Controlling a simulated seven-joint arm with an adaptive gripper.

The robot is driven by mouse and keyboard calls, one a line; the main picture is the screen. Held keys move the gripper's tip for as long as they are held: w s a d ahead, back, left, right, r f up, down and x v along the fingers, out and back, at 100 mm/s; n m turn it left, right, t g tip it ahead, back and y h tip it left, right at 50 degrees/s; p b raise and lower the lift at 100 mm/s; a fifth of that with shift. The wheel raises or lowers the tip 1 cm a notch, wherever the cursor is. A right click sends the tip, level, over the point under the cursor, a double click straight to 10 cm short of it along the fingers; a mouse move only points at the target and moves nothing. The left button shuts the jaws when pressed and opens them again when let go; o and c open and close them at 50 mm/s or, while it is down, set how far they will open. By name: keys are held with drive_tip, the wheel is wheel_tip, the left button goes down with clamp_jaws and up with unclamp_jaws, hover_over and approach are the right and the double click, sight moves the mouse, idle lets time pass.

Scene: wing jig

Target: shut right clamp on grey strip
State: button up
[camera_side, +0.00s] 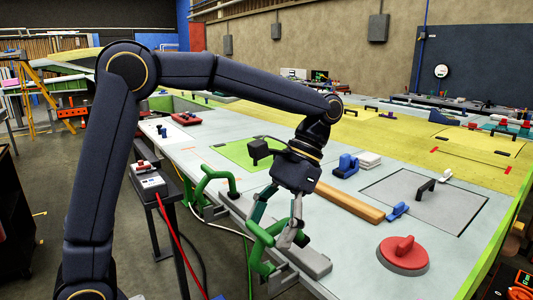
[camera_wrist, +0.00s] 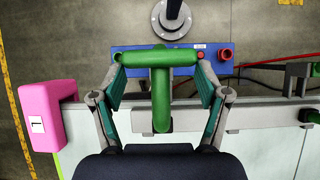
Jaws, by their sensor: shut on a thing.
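The right clamp is green (camera_side: 262,262) and stands at the table's near edge in the side view. My gripper (camera_side: 270,231) reaches down to it from above. In the wrist view the clamp's green T-shaped handle (camera_wrist: 158,88) lies between the fingers of my gripper (camera_wrist: 158,57), with a fingertip at each end of its crossbar. My gripper is shut on this handle. The grey strip (camera_side: 307,261) lies along the table edge by the clamp, and its grey length shows in the wrist view (camera_wrist: 260,112). The clamp's contact with the strip is hidden.
A second green clamp (camera_side: 213,183) stands further left along the edge. A red round-based handle (camera_side: 403,254) and a wooden bar (camera_side: 350,203) are on the table. In the wrist view, a pink block (camera_wrist: 52,105) sits at left and a blue box (camera_wrist: 218,66) beyond the edge.

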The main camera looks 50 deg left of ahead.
drive_tip(key=shift+w+f+g, duration=0.25)
drive_tip(key=shift+w+g, duration=0.95)
drive_tip(key=shift+w, duration=0.05)
drive_tip(key=o, duration=1.7)
drive_tip(key=shift+r, duration=0.1)
